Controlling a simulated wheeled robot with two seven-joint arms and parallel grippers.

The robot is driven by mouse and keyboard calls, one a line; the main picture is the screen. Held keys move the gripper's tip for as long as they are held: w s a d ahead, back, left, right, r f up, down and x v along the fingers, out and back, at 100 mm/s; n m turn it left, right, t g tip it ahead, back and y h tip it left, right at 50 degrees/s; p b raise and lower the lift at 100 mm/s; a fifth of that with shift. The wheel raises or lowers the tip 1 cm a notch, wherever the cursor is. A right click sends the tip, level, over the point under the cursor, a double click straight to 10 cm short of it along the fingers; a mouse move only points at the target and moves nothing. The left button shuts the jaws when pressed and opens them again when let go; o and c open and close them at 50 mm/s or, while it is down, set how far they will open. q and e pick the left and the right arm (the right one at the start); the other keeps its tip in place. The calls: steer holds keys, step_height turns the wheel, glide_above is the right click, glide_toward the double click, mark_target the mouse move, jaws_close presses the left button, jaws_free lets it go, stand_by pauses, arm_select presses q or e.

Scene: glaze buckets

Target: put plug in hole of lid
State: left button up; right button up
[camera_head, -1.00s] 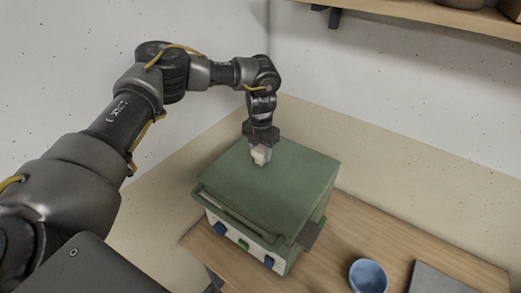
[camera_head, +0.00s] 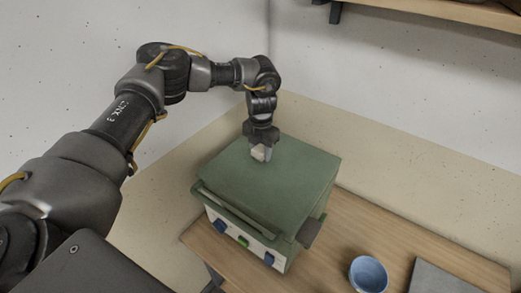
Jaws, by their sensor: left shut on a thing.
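The lid (camera_head: 285,190) is the flat green top of a box-shaped kiln (camera_head: 240,240) on the wooden table. My left gripper (camera_head: 260,150) points down over the back left part of the lid. It is shut on a small pale plug (camera_head: 258,153). The plug is at or just above the lid's surface; I cannot tell whether it touches. The hole is not visible; the plug and gripper may hide it. My right gripper is not in view.
A blue bowl (camera_head: 368,274) and a flat grey slab (camera_head: 442,277) lie on the wooden table (camera_head: 345,235) to the right of the kiln. A wooden shelf (camera_head: 440,12) hangs on the wall at the upper right. Walls stand close behind the kiln.

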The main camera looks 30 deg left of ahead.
arm_select(q)
steer(key=shift+f, duration=0.1)
stand_by(0.3)
steer(key=o, duration=1.1)
steer(key=shift+s, duration=0.1)
steer(key=shift+f, duration=0.1)
steer(key=shift+o, duration=0.4)
steer(key=shift+d, duration=0.1)
steer(key=shift+o, duration=0.8)
steer(key=shift+s+d, duration=0.1)
steer(key=shift+d, duration=0.05)
steer(key=shift+a, duration=0.35)
steer(key=shift+d, duration=0.1)
